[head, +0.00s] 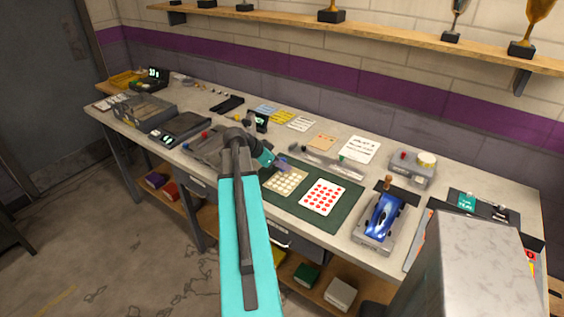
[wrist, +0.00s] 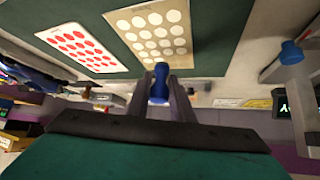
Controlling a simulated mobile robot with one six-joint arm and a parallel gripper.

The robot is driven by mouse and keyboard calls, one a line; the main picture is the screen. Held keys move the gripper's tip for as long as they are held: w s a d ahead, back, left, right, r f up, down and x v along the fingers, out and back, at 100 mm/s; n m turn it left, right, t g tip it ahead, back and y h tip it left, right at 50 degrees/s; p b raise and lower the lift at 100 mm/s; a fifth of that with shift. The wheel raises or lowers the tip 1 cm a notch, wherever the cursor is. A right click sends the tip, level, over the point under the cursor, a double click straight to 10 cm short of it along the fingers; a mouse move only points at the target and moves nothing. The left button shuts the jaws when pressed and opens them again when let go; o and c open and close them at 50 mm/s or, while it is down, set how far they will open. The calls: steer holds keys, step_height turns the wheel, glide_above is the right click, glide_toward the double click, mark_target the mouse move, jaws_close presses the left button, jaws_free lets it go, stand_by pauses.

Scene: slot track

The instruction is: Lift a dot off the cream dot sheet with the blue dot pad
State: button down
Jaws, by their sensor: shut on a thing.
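The cream dot sheet (head: 284,181) lies on a dark green mat, left of a white sheet of red dots. In the wrist view the cream sheet (wrist: 152,32) shows rows of pale round dots on tan backing. My gripper (wrist: 161,92) is shut on the blue dot pad (wrist: 160,83), which stands between the two fingers. The pad is close to the near edge of the cream sheet in the wrist view; I cannot tell its height above it. In the head view my gripper (head: 281,163) is just above the cream sheet's upper left corner, and the pad is small there.
The red dot sheet (head: 323,197) lies on the green mat (head: 340,217). A blue model car (head: 383,217) on a grey stand is to the right. Paper cards (head: 359,149) and a long grey tool lie behind the mat. Grey boxes crowd the bench's left.

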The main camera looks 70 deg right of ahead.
mark_target(284, 158)
steer(key=shift+f, duration=1.45)
steer(key=shift+f+b, duration=0.55)
steer(key=shift+b, duration=0.15)
stand_by(0.4)
steer(key=shift+r, duration=0.1)
stand_by(0.5)
steer(key=shift+r+p, duration=0.95)
steer(key=shift+r, duration=2.5)
steer(key=w+a+n+t, duration=0.35)
steer(key=w+a, duration=0.45)
steer(key=w, duration=0.4)
steer(key=w+a+r+n+t+b, duration=0.1)
steer(key=w+a+n+t, duration=0.3)
steer(key=w+a, duration=0.55)
steer(key=w+a+n+t, duration=0.2)
steer(key=w+a+n, duration=0.4)
steer(key=w, duration=0.8)
steer(key=w+a+r+n+t+y, duration=0.1)
steer(key=w+a+n, duration=0.3)
steer(key=a, duration=1)
steer(key=w+a+r+n+t+y, duration=0.2)
steer(key=w+a+n+y, duration=0.1)
steer(key=a, duration=1.2)
steer(key=w+a+r+n+t+y+b, duration=0.1)
steer(key=w+a+n, duration=0.4)
steer(key=a, duration=0.9)
steer(key=shift+w+a+r+t+y, duration=0.4)
steer(key=shift+w+r+y, duration=0.45)
steer(key=shift+w+y, duration=0.25)
